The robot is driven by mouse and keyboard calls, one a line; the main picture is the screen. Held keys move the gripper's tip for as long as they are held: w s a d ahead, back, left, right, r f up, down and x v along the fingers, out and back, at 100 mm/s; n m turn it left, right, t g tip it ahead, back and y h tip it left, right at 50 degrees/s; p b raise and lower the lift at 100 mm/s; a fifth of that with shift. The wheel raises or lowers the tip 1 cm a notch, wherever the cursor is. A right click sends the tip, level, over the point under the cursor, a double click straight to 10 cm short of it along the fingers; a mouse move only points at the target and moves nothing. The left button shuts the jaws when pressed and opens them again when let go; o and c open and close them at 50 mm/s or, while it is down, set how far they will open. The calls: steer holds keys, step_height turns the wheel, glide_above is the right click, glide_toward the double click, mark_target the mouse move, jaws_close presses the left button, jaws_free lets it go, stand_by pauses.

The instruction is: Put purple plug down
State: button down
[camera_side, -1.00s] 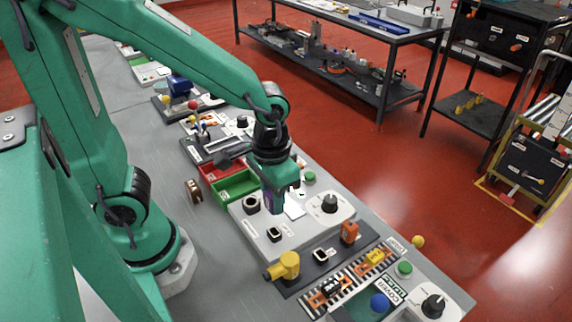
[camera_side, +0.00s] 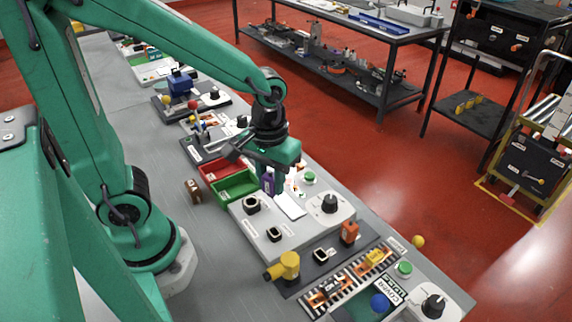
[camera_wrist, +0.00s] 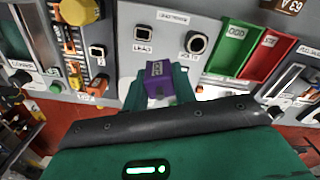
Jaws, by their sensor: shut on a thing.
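The purple plug (camera_side: 268,183) is held by my gripper (camera_side: 277,180) at the back edge of the light grey panel (camera_side: 262,239), close to the green bin. In the wrist view the purple plug (camera_wrist: 159,72) sits between the fingers of my gripper (camera_wrist: 160,92), with the panel behind it. Two black-rimmed sockets (camera_side: 252,204) (camera_side: 274,234) on the panel are empty. Whether the plug touches the surface cannot be told.
A green bin (camera_side: 236,186) and a red bin (camera_side: 222,166) stand beside the panel. A black dial (camera_side: 329,203) is on its right. A yellow plug (camera_side: 284,267) and an orange plug (camera_side: 349,232) stand nearer the front. Grey table is free at left.

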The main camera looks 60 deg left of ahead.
steer(key=w+a+r+n, duration=0.1)
steer(key=w+a+n, duration=0.1)
steer(key=a+n, duration=0.9)
steer(key=shift+a+r+n, duration=0.3)
steer(key=shift+a+n, duration=0.05)
steer(key=shift+n, duration=0.85)
glide_toward(224, 171)
steer(key=w+d, duration=0.2)
steer(key=shift+a+r, duration=0.2)
steer(key=shift+r, duration=0.05)
steer(key=shift+f, duration=0.1)
steer(key=shift+f, duration=1.9)
steer(key=shift+f, duration=0.55)
